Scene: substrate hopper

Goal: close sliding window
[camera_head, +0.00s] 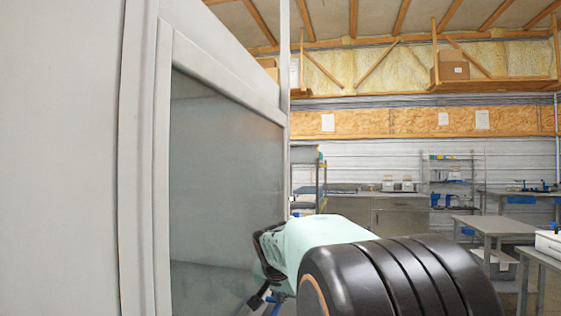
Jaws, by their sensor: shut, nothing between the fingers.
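The sliding window (222,175) is a grey, see-through pane in a pale frame, set in the side of a large off-white cabinet on the left. The pane fills the visible opening, but its lower edge is out of frame, so I cannot tell how far it is slid. I see no clear handle. My gripper (257,299) is small and dark at the bottom centre, close to the lower right part of the window. It is shut and empty, and is partly hidden by my own arm. I cannot tell whether it touches the pane or frame.
The cabinet wall (60,160) fills the left side. Beyond are a grey counter (400,216), a shelf rack (450,175) and grey tables (490,226) on the right. Cardboard boxes (453,66) sit on a high wooden shelf. Open floor lies between the cabinet and the tables.

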